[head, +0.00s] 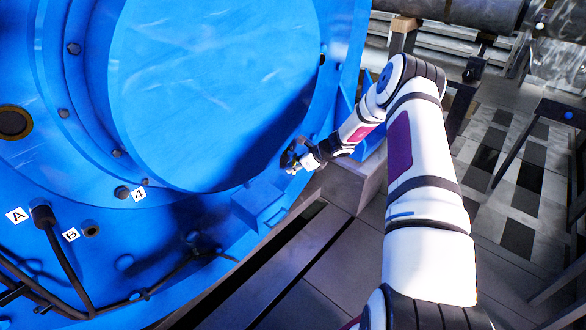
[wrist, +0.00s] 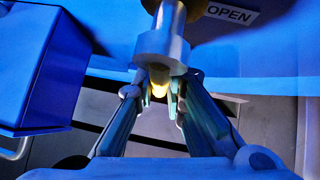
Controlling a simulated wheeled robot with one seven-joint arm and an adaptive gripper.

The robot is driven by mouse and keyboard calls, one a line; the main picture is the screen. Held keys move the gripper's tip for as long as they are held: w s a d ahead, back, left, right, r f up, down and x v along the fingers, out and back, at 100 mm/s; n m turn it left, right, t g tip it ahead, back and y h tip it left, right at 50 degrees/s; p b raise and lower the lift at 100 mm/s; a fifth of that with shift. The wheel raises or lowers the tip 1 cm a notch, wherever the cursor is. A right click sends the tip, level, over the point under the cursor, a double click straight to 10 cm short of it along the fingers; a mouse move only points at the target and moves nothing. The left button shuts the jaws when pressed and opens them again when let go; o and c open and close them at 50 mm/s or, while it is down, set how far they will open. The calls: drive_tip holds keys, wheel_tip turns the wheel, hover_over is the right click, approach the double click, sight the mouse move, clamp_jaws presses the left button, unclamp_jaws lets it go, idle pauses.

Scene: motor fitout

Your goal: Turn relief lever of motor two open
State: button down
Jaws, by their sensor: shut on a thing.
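The relief lever shows in the wrist view as a grey metal shaft with a wide collar (wrist: 162,50) and a yellow tip (wrist: 158,88). It points down toward my gripper (wrist: 158,92), whose two fingers are closed around the yellow tip just below the collar. A white OPEN label (wrist: 230,14) is at the upper right of the lever; any other label is out of view. In the head view my gripper (head: 294,166) is at the lower right edge of the big blue motor (head: 220,85). The lever is too small to make out there.
A blue box (wrist: 70,65) stands left of the fingers in the wrist view. A blue block (head: 262,204) sticks out below my gripper. Black cables (head: 62,255) run at lower left, near labels A, B and 4. Tiled floor (head: 515,170) lies right of my arm.

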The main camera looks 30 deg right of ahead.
drive_tip(key=shift+d, duration=0.1)
drive_tip(key=c, duration=1.6)
unclamp_jaws()
drive_tip(key=shift+c, duration=0.2)
drive_tip(key=v, duration=1.2)
